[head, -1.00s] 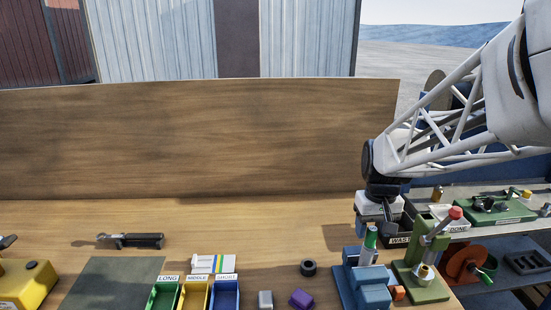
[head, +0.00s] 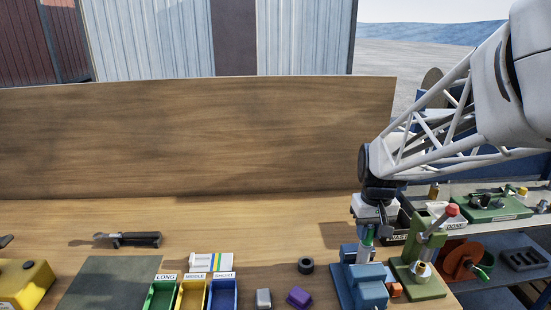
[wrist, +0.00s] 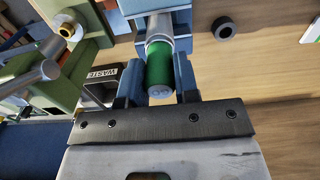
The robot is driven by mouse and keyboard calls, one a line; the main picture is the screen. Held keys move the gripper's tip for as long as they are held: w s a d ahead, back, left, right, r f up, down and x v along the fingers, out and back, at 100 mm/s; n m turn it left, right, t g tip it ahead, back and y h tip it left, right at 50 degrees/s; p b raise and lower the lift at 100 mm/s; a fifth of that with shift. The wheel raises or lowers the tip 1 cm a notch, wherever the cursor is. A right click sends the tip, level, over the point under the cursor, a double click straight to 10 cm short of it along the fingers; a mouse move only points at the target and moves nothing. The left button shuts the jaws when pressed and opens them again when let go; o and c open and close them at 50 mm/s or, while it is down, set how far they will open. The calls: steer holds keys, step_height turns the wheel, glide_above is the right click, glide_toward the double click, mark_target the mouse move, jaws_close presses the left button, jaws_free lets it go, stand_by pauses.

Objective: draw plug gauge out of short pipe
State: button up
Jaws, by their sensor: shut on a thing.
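The plug gauge (head: 368,237) shows as a green handle standing upright over the blue vise (head: 366,285). The short pipe (head: 364,256) is a grey tube held in that vise. My gripper (head: 368,226) points down and is shut on the green handle from above. In the wrist view the plug gauge (wrist: 159,65) lies between the fingers of my gripper (wrist: 154,80), with the grey short pipe (wrist: 158,27) just past it. The gauge's lower part is hidden, so I cannot tell how deep it sits in the pipe.
A green lever press (head: 421,270) stands close on the right of the vise. A black ring (head: 306,265), a grey block (head: 263,298) and a purple block (head: 299,297) lie to the left. A waste bin (head: 396,238) is behind.

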jaws_close()
steer(key=shift+r, duration=0.3)
steer(key=shift+r, duration=4.6)
steer(key=shift+w+a+f, duration=0.1)
